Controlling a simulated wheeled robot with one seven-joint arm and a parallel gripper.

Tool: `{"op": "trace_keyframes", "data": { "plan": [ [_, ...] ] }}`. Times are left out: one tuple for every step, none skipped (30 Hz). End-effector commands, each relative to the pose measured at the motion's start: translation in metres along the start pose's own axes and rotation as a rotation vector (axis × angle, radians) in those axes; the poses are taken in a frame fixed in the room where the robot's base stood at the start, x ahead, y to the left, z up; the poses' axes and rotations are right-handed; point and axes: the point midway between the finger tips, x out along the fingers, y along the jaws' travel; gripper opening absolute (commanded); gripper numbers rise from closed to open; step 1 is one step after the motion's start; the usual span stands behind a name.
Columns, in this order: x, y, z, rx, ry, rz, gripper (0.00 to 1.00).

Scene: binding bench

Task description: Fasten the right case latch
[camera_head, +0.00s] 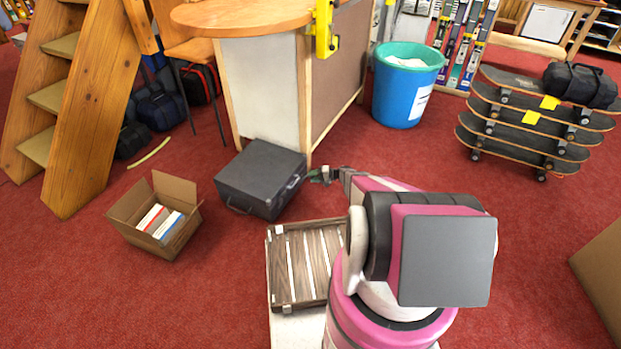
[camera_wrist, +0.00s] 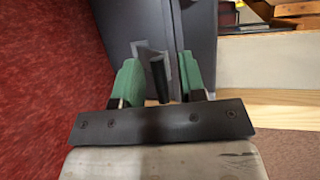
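The dark grey case (camera_head: 262,166) lies closed on the red floor, left of my gripper (camera_head: 321,175) in the head view. A light fitting (camera_head: 292,183) shows on its right face; I cannot tell there whether it is the latch. In the wrist view the case (camera_wrist: 196,42) fills the upper middle. A dark bar (camera_wrist: 159,80), apparently the latch lever, stands out beside a grey metal plate (camera_wrist: 145,52). My gripper's green fingers (camera_wrist: 160,84) are open on either side of the bar, with gaps visible. Whether the latch is fastened cannot be told.
A wooden-topped counter (camera_head: 262,70) stands right behind the case. An open cardboard box (camera_head: 128,205) with books is to its left. A slatted wooden tray (camera_head: 272,262) is in front. Red floor is clear towards the blue bin (camera_head: 398,98).

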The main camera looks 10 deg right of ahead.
Motion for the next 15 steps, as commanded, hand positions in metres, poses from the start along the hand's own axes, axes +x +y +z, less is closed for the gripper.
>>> {"op": "trace_keyframes", "data": {
  "plan": [
    [0.006, 0.0, 0.0, 0.0, -0.001, 0.0, 0.38],
    [0.009, 0.0, 0.0, 0.0, -0.001, 0.0, 0.38],
    [0.012, 0.0, 0.0, 0.0, -0.002, 0.0, 0.38],
    [0.013, 0.0, 0.0, 0.0, -0.002, 0.0, 0.38],
    [0.015, 0.0, 0.0, 0.0, -0.002, 0.0, 0.38],
    [0.016, 0.0, 0.0, 0.0, -0.001, 0.0, 0.38],
    [0.017, 0.0, 0.0, 0.0, -0.001, 0.0, 0.38],
    [0.017, 0.0, 0.0, 0.0, -0.001, 0.0, 0.38],
    [0.017, 0.0, 0.0, 0.0, -0.001, 0.0, 0.38],
    [0.018, 0.0, 0.0, 0.0, -0.001, 0.0, 0.38],
    [0.018, 0.0, 0.0, 0.0, -0.001, 0.0, 0.38],
    [0.017, 0.0, 0.0, 0.0, -0.001, 0.0, 0.38],
    [0.017, 0.0, 0.0, 0.0, -0.001, 0.001, 0.38],
    [0.017, 0.0, 0.0, 0.0, -0.001, 0.001, 0.38],
    [0.017, 0.0, 0.0, 0.0, -0.001, 0.001, 0.38]
  ]
}}
